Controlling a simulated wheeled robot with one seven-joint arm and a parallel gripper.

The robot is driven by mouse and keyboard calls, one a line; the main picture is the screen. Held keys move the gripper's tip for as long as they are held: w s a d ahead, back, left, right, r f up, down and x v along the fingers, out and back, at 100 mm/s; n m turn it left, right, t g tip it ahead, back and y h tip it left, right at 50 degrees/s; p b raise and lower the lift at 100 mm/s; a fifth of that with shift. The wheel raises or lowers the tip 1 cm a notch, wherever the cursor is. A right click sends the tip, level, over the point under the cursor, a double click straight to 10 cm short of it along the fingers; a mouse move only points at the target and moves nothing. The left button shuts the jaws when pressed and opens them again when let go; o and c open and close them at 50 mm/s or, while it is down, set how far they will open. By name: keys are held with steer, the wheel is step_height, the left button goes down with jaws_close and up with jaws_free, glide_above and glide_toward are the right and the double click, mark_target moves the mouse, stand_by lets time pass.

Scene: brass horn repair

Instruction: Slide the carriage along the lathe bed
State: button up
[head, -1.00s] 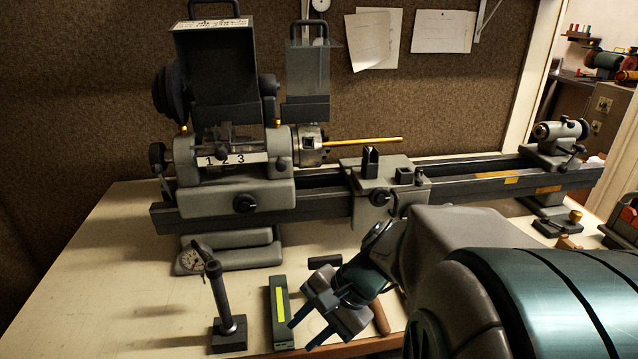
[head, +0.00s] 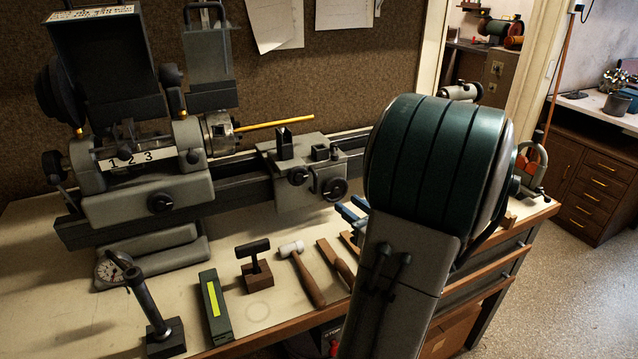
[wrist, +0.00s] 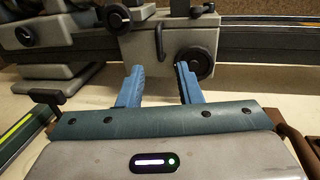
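The grey carriage (head: 300,187) sits on the dark lathe bed (head: 240,190), to the right of the chuck that holds a thin brass rod (head: 275,123). Its round black handwheel (head: 334,189) is on its front right. In the wrist view the carriage front (wrist: 140,46) and the handwheel (wrist: 201,64) are straight ahead. My gripper (wrist: 157,75) is open and empty, its two blue fingers pointing at the carriage front. The right fingertip overlaps the handwheel's left edge in the picture; I cannot tell whether they touch. My arm hides part of the bed's right side.
The tailstock (head: 461,92) is partly hidden behind my arm.

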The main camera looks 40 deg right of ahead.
mark_target(317, 182)
steer(key=w+p, duration=0.1)
steer(key=w, duration=1.1)
steer(key=shift+d, duration=0.15)
jaws_close()
